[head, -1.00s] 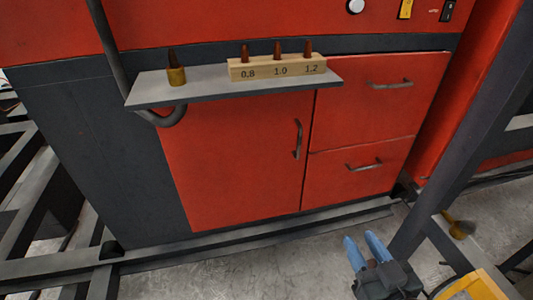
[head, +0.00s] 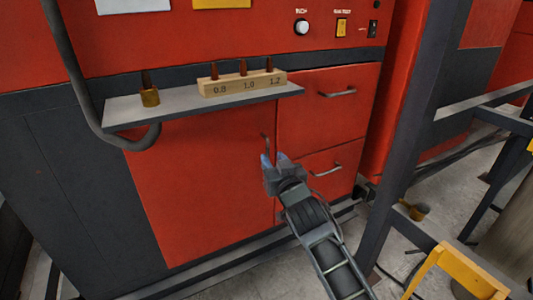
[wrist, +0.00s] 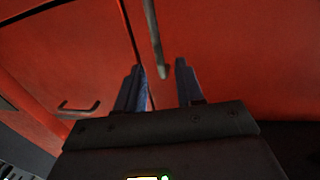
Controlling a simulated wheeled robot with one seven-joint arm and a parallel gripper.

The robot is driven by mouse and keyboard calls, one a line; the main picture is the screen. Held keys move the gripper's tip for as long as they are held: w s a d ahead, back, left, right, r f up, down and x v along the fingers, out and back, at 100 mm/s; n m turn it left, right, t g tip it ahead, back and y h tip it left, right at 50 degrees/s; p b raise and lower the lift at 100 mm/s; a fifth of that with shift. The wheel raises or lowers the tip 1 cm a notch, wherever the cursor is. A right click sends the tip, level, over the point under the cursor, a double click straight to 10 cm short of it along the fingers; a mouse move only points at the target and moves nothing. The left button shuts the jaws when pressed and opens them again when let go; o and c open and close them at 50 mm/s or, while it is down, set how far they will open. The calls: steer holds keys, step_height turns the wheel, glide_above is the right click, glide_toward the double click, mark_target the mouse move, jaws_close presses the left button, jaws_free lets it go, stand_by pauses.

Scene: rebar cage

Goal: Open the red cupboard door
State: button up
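The red cupboard door (head: 195,185) is shut, flush with the front of the cabinet. Its dark vertical handle (head: 266,143) is near the door's right edge, partly hidden by my gripper. My gripper (head: 273,158) is in front of the handle, with its blue-grey fingers apart and pointing at the door. In the wrist view, the handle (wrist: 153,35) runs down from the top edge, and its lower end shows in the gap between the two open fingertips (wrist: 159,67). I cannot tell whether the fingers touch it or how deep it sits between them.
Two drawers with handles (head: 337,92) (head: 326,170) are right of the door. A grey shelf (head: 130,112) above it carries a wooden block (head: 243,83) and a brass nozzle piece (head: 149,97). A dark steel post (head: 405,150) stands at the right, near my arm.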

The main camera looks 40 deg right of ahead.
mark_target(268, 151)
steer(key=shift+x, duration=2.1)
steer(key=shift+c, duration=0.2)
jaws_close()
